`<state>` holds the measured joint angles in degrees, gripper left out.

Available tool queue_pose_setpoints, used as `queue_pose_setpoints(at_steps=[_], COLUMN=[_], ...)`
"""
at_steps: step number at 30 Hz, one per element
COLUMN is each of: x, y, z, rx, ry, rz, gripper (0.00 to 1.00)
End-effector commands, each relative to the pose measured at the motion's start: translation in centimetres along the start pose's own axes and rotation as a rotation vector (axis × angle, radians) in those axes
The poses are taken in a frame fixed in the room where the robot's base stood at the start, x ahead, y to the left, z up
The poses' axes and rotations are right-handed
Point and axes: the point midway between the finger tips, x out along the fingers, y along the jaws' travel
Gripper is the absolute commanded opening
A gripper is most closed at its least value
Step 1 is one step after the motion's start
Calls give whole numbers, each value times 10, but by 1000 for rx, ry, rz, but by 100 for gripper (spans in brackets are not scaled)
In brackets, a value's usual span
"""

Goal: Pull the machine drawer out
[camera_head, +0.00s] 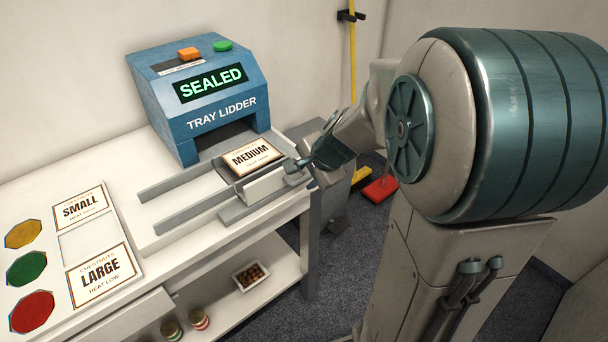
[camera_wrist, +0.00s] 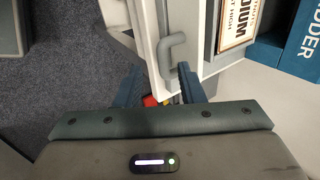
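The blue tray lidder machine (camera_head: 205,95) stands on the white table, its display reading "SEALED". Its drawer (camera_head: 266,188) is in front of the machine's opening, between grey rails. It holds a tray with a "MEDIUM" label (camera_head: 252,157); the label also shows in the wrist view (camera_wrist: 238,25). A grey bar handle (camera_wrist: 174,55) is on the drawer's light front panel. My gripper (camera_wrist: 162,85) is open, with a finger on either side of the handle's near end. In the head view my gripper (camera_head: 312,161) is at the drawer's right end. I cannot tell whether the fingers touch the handle.
"SMALL" (camera_head: 82,208) and "LARGE" (camera_head: 100,273) label cards lie at the left of the table, beside yellow, green and red octagons. A small tray of chestnuts (camera_head: 251,276) is on the lower shelf.

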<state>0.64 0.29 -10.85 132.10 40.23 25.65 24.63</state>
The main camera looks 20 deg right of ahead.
Motion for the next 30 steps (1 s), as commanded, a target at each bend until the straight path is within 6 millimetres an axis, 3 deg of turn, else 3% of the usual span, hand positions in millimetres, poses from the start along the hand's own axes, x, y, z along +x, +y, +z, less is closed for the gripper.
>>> queue_pose_setpoints(at_steps=[1,6,13,18,30], x=[-16,-54,-91,-103,-105], y=[-3,-2,-1,0,1], z=[0,0,0,0,0], rx=[0,0,0,0,0], ry=[2,2,1,-1,-1], rz=[-4,-3,-1,1,3], gripper=[35,35,35,35,35])
